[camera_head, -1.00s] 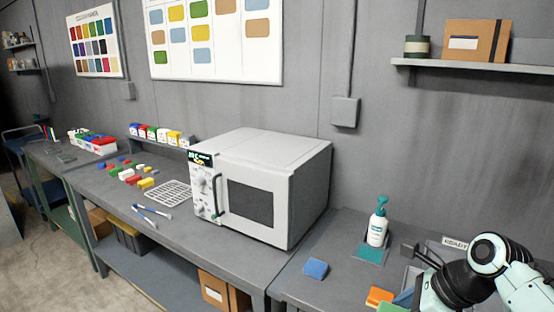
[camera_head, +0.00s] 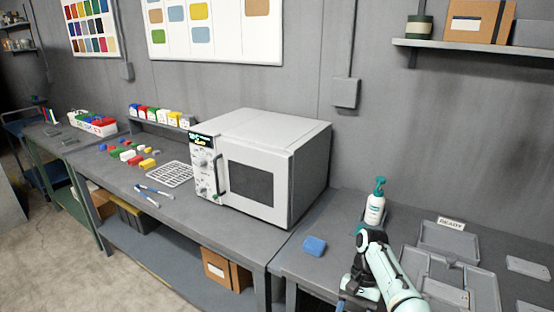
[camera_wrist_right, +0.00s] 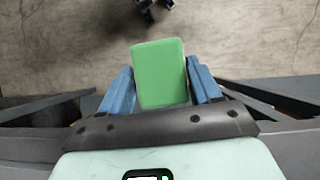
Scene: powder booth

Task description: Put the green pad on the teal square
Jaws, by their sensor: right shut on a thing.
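The green pad (camera_wrist_right: 162,75) is between the blue fingers of my right gripper (camera_wrist_right: 160,84) in the right wrist view. The gripper is shut on it, with the floor showing beyond. In the head view my right gripper (camera_head: 346,300) is low at the bottom edge, by the front of the right bench, and the pad cannot be made out. The teal square lies in front of the white pump bottle (camera_head: 375,211); my right arm now covers nearly all of it. My left gripper is not in view.
A blue pad (camera_head: 314,246) lies on the bench left of my arm. The white oven (camera_head: 262,170) stands further left. Grey trays (camera_head: 448,240) with a READY label are at right. A dark object (camera_wrist_right: 150,8), not identifiable, shows beyond the pad in the wrist view.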

